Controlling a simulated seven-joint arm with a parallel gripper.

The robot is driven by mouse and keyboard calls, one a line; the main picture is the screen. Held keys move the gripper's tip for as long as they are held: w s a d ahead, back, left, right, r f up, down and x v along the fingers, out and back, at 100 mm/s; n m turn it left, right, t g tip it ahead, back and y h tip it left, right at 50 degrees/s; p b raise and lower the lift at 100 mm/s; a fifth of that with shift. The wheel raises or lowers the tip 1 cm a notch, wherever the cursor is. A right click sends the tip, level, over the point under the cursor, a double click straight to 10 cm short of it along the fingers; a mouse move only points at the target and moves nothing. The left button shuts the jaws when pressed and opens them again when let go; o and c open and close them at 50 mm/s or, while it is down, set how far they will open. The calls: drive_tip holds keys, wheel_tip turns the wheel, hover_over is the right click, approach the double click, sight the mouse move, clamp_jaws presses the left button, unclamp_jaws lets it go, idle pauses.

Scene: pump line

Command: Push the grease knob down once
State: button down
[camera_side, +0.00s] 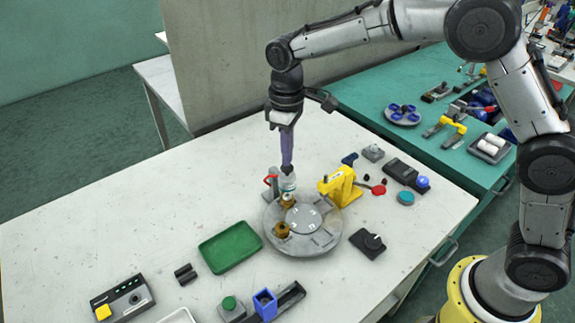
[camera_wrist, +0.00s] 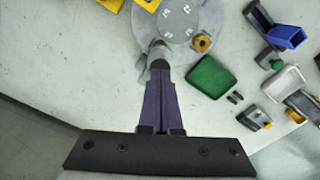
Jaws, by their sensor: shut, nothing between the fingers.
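A small pale cylinder (camera_side: 288,184) with a greenish band, seemingly the grease unit, stands at the back edge of the round grey turntable (camera_side: 312,238). My gripper (camera_side: 287,170) is shut, points straight down, and its dark tips are right at the top of this cylinder. The tips hide the knob, so I cannot tell whether they touch it or how far down it is. In the wrist view my gripper (camera_wrist: 160,66) covers the near part of a grey upright part (camera_wrist: 158,50) beside the turntable (camera_wrist: 200,38). Brass fittings (camera_side: 281,230) sit on the turntable.
A grey post with a red hook (camera_side: 270,181) stands just left of the cylinder. A yellow press-like fixture (camera_side: 341,186) stands close on the right. A green tray (camera_side: 230,247) lies front left, and a dark dial box (camera_side: 368,242) front right. The table's left side is clear.

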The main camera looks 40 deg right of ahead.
drive_tip(key=shift+f, duration=0.95)
drive_tip(key=shift+r, duration=3.15)
